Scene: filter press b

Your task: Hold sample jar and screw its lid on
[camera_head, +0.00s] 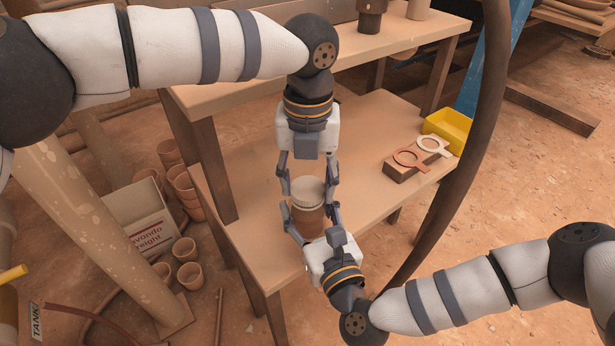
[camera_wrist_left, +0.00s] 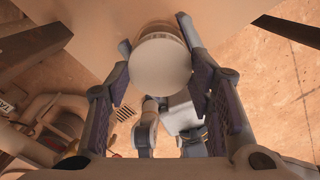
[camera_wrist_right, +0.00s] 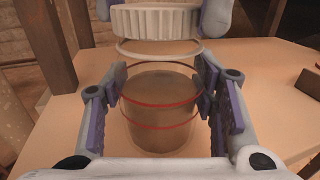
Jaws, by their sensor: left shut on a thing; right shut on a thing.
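The sample jar (camera_head: 308,224), with brown contents, is upright above the bench and also shows in the right wrist view (camera_wrist_right: 160,112). My right gripper (camera_head: 312,216) is shut on its body from the near side. The white ribbed lid (camera_head: 307,190) is directly above the jar, and its flat top fills the middle of the left wrist view (camera_wrist_left: 160,62). My left gripper (camera_head: 305,185) is shut on the lid from the far side. In the right wrist view, a pale ring and a clear band show between lid (camera_wrist_right: 155,20) and jar contents; whether the threads meet is unclear.
A wooden block with ring-shaped pieces (camera_head: 410,163) and a yellow bin (camera_head: 447,129) are on the bench's right side. A dark curved hose (camera_head: 470,130) passes on the right. Clay pots (camera_head: 187,275) and a cardboard box (camera_head: 150,225) stand on the ground at left. The bench top (camera_head: 370,130) is mostly clear.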

